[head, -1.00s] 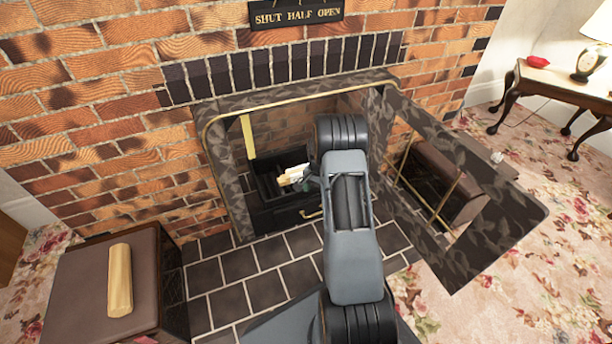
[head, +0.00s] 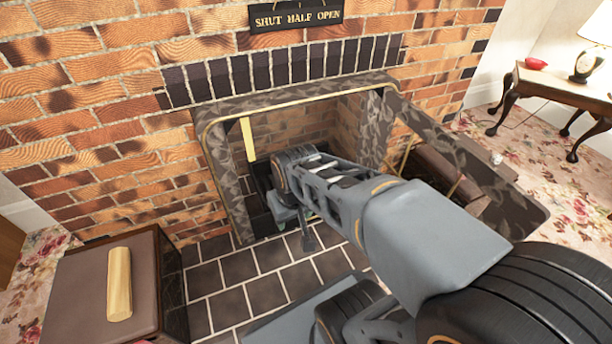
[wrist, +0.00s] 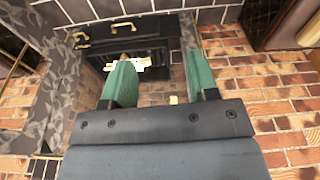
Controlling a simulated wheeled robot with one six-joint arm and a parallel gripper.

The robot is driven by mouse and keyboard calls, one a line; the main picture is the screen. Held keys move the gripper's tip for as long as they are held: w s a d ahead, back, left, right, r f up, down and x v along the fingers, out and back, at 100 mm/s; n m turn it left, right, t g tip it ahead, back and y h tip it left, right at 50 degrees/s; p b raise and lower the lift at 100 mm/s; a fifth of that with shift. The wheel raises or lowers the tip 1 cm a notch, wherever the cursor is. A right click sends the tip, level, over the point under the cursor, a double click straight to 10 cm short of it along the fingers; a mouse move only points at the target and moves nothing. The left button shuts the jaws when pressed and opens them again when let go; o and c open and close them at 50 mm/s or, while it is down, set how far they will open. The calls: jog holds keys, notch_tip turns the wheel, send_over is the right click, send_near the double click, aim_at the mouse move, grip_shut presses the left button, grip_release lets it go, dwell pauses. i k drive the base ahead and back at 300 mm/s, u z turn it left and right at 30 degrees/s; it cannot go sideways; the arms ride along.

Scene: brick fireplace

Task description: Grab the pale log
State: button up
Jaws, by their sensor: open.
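A pale yellow log (head: 119,283) lies on a brown-topped box at the lower left in the head view. My gripper (wrist: 157,59) is open and empty, its two green fingers apart, in the wrist view. In the head view only a small part of it shows below the arm's end, at the fireplace opening, well to the right of the log. Small pale pieces (wrist: 127,64) lie in the dark grate, beyond the fingers in the wrist view; my arm hides them in the head view.
The brown-topped box (head: 80,275) stands left of the tiled hearth (head: 235,270). The black grate (wrist: 130,45) sits inside the fireplace. A dark patterned surround (head: 225,195) frames the opening. A side table (head: 560,80) with a lamp stands far right.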

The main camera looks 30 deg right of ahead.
aim_at(120, 295)
jog(key=z, duration=1.3)
jog(key=k, duration=0.85)
jog(key=u, duration=1.35)
